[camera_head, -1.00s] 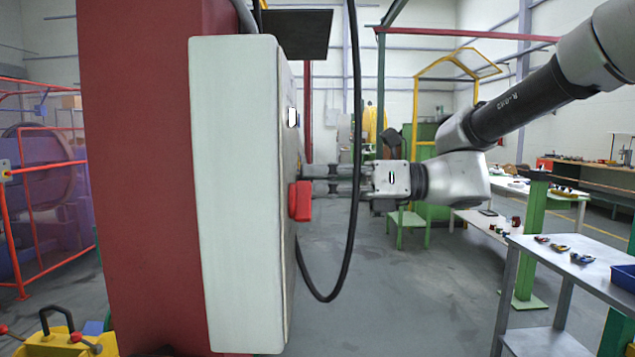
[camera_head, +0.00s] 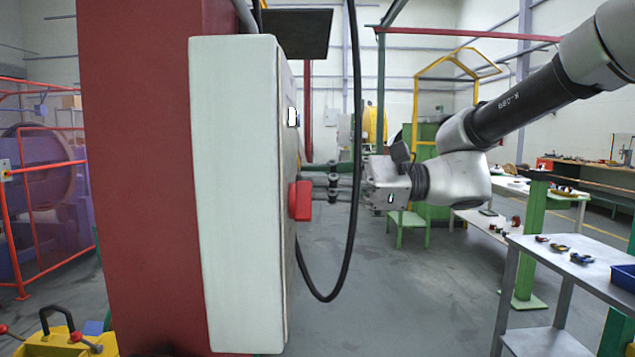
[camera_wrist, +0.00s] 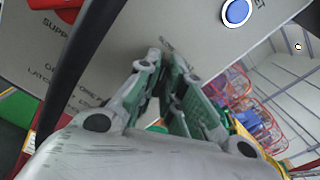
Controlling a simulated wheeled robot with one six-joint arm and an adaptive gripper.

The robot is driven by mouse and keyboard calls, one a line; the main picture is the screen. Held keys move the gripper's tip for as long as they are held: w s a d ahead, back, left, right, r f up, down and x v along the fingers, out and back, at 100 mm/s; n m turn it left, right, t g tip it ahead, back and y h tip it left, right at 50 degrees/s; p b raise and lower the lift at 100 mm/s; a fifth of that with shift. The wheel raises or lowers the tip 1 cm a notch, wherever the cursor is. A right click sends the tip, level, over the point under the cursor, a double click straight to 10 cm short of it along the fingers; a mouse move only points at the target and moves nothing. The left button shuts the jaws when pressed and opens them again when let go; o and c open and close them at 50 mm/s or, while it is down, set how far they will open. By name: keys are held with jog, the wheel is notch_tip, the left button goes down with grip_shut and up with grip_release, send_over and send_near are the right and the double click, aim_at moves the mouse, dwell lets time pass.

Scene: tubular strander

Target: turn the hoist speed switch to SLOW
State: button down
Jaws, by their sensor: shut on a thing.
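The hoist control box (camera_head: 240,190) is a pale cabinet on a red column, seen nearly edge-on in the head view. Its grey front panel (camera_wrist: 125,30) fills the upper left of the wrist view. My gripper (camera_head: 308,180) reaches the panel from the right, with its fingers pointing at it. In the wrist view my gripper (camera_wrist: 165,65) has its fingertips close together against the panel, shut on the hoist speed switch. The switch itself is hidden by the fingers. A partly covered label shows just beyond the fingertips, and I cannot read it fully.
A red handle (camera_head: 301,201) sticks out of the panel just below my fingers. A black cable (camera_head: 350,215) hangs close by the gripper. A blue button (camera_wrist: 237,12) is on the panel in the wrist view. A metal table (camera_head: 575,262) stands at the right.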

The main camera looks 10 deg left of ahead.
jog(key=shift+n, duration=0.4)
jog(key=c, duration=1.5)
grip_release()
jog(key=shift+c, duration=0.2)
jog(key=shift+d, duration=0.1)
jog(key=v, duration=1.1)
jog(key=shift+w+d, duration=0.2)
jog(key=shift+d, duration=0.2)
